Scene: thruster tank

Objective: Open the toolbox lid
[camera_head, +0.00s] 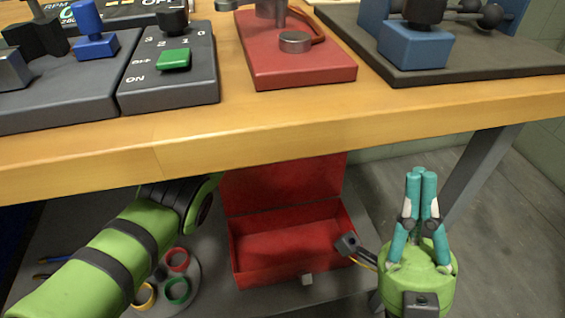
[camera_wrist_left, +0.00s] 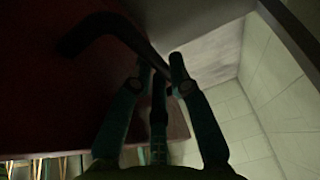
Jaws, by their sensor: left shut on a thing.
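The red toolbox (camera_head: 262,272) sits on the lower shelf under the table. Its lid (camera_head: 282,187) stands raised at the back, with its upper part hidden by the table edge, and the box interior shows empty. My left arm reaches in under the table, and its gripper is hidden in the head view. In the left wrist view my left gripper (camera_wrist_left: 161,64) is shut on a dark curved handle (camera_wrist_left: 100,24) beside the dark red lid surface (camera_wrist_left: 45,90). My right gripper (camera_head: 421,173) points up at the right of the toolbox, its fingertips together and nothing visible between them.
The wooden tabletop (camera_head: 190,150) overhangs the toolbox. It carries a switch panel (camera_head: 140,92), a red base (camera_head: 295,72) and a blue fixture (camera_head: 415,48). Coloured rings (camera_head: 178,290) lie left of the toolbox. A grey table leg (camera_head: 480,170) stands behind my right gripper.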

